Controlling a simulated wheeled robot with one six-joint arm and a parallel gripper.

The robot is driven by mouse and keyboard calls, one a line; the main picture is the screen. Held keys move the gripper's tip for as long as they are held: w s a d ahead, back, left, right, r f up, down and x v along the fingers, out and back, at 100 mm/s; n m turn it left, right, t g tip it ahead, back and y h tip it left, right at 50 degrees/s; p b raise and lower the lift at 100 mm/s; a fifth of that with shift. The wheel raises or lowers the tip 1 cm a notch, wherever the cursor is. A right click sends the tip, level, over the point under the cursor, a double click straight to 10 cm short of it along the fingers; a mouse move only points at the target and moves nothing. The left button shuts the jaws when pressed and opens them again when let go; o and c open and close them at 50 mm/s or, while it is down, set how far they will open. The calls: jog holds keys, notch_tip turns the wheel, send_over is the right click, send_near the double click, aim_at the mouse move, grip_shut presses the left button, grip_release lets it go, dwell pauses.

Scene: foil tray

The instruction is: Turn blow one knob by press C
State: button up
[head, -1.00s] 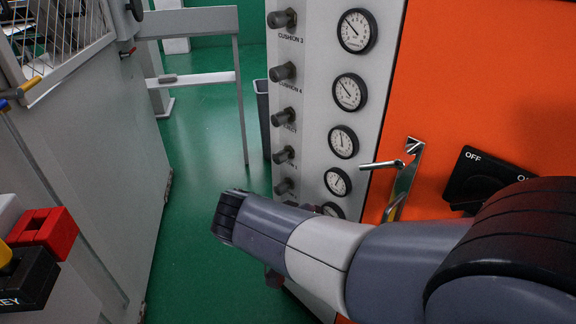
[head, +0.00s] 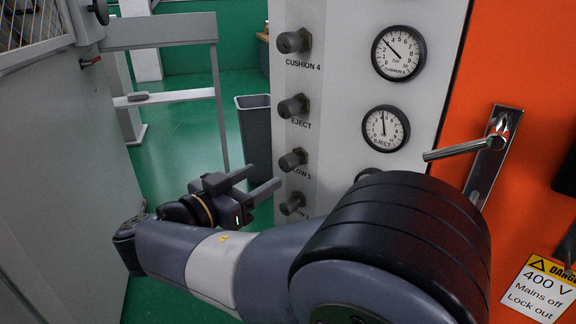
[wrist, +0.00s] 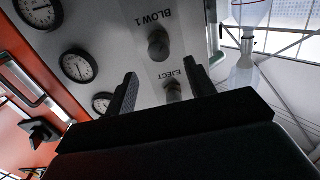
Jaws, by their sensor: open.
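The Blow 1 knob (head: 292,160) is a dark round knob on the grey panel, under the Eject knob (head: 292,107). Its label is partly hidden in the head view. In the wrist view the Blow 1 knob (wrist: 158,46), with its label above it, shows between and beyond the fingers. The Eject knob (wrist: 173,92) is lower there. My gripper (head: 264,180) is open and empty, its two fingers pointing at the panel just left of the lower knobs. Its fingers also show in the wrist view (wrist: 160,72). Contact with a knob cannot be told.
The Cushion 4 knob (head: 293,41) is higher, and another knob (head: 291,204) is below Blow 1. Round gauges (head: 385,128) line the panel. A metal handle (head: 480,150) sticks out on the orange door. A grey bin (head: 256,130) stands behind. Green floor lies left.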

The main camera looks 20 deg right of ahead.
aim_at(283, 165)
jog(key=b+x, duration=0.1)
jog(key=x, duration=0.7)
jog(key=shift+w+d, duration=0.15)
jog(key=shift+d, duration=0.2)
jog(key=c, duration=1)
